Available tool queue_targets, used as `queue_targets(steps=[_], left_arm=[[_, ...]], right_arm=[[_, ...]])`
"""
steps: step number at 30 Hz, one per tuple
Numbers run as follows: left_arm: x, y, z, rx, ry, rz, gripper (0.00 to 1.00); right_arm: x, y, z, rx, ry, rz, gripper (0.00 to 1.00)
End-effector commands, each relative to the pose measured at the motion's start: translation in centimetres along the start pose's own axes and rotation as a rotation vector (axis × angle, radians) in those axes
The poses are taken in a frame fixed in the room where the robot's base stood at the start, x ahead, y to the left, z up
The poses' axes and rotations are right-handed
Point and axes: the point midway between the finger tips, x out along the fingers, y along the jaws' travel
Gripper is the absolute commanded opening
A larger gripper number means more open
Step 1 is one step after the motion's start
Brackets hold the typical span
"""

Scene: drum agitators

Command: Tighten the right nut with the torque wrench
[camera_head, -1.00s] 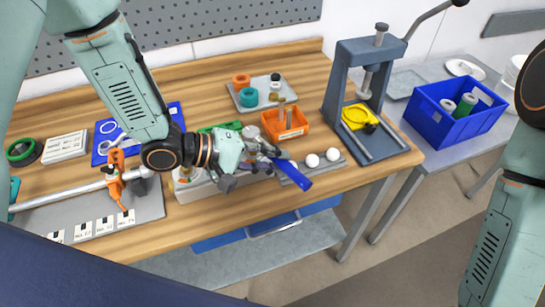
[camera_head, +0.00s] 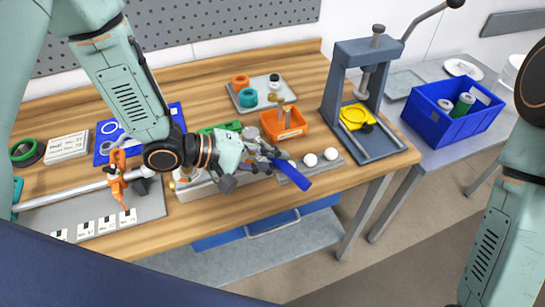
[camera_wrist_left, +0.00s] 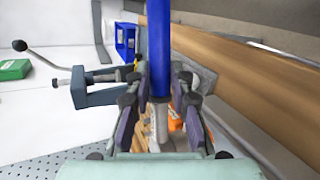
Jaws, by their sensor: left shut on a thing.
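My left gripper (camera_head: 266,158) is shut on the torque wrench, whose blue handle (camera_head: 293,178) sticks out to the lower right over the bench's front edge. In the left wrist view the blue handle (camera_wrist_left: 159,40) runs up between the dark fingers (camera_wrist_left: 158,98), and a grey metal part of the wrench shows below it. A pale box-like unit (camera_head: 200,188) lies under the gripper and is partly covered by it. I cannot make out the right nut; the gripper and wrench hide much of that area. My right arm shows at the right edge, but its gripper is out of view.
An orange bin (camera_head: 284,123) and a grey strip with two white balls (camera_head: 320,158) stand close to the wrench. A grey press (camera_head: 360,90) stands to the right, with a blue crate (camera_head: 455,108) beyond it. A long metal bar (camera_head: 70,190) lies at left.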

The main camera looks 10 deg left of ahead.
Motion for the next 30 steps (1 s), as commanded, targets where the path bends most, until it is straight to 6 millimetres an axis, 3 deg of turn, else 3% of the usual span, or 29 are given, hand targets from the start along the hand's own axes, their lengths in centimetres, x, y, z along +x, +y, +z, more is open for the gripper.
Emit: queue_targets(steps=[30], left_arm=[[0.0,-0.03,0.12,0.001,0.0,0.002,0.0]], right_arm=[[-0.6,0.0,0.0,0.0,0.0,0.0,0.4]])
